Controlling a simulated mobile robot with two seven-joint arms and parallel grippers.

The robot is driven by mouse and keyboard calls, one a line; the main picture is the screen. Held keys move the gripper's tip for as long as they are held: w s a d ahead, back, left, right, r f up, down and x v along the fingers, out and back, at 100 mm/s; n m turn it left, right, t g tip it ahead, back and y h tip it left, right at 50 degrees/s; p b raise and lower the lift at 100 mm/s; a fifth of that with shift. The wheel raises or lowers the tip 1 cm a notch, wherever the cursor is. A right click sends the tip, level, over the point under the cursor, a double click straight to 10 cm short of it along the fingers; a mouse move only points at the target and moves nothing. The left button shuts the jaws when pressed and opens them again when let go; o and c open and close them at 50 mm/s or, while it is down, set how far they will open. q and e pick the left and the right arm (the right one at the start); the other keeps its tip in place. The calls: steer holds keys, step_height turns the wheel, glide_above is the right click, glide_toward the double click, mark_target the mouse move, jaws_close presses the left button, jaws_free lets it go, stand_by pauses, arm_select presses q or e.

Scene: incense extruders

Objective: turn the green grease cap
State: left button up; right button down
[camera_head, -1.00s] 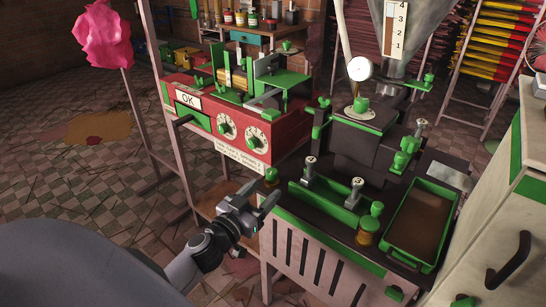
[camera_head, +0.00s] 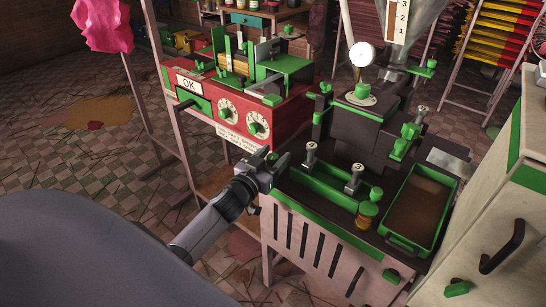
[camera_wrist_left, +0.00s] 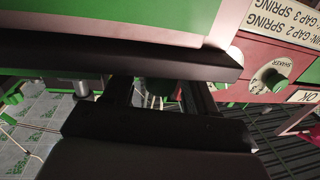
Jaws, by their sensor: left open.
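My left gripper (camera_head: 268,169) is open at the left corner of the green-trimmed machine in the head view. A small green cap (camera_head: 284,160) shows just past its fingers at that corner, partly hidden. In the left wrist view, a dark green rounded thing (camera_wrist_left: 158,86) shows between the two open fingers; it is too dark to tell if they touch it. My right gripper is not in view.
A red box with two dials (camera_head: 243,124) stands behind and left of the gripper. Numbered levers (camera_head: 311,150) rise from the machine top, left of a green-rimmed tray (camera_head: 439,221). A pale cabinet (camera_head: 492,205) stands at the right. The slatted front panel (camera_head: 318,249) lies below.

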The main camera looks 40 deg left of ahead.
arm_select(q)
steer(key=c, duration=1)
steer(key=shift+o, duration=0.2)
steer(key=shift+f+m+h+b, duration=0.1)
steer(key=shift+m+h+b, duration=0.35)
steer(key=shift+h, duration=0.35)
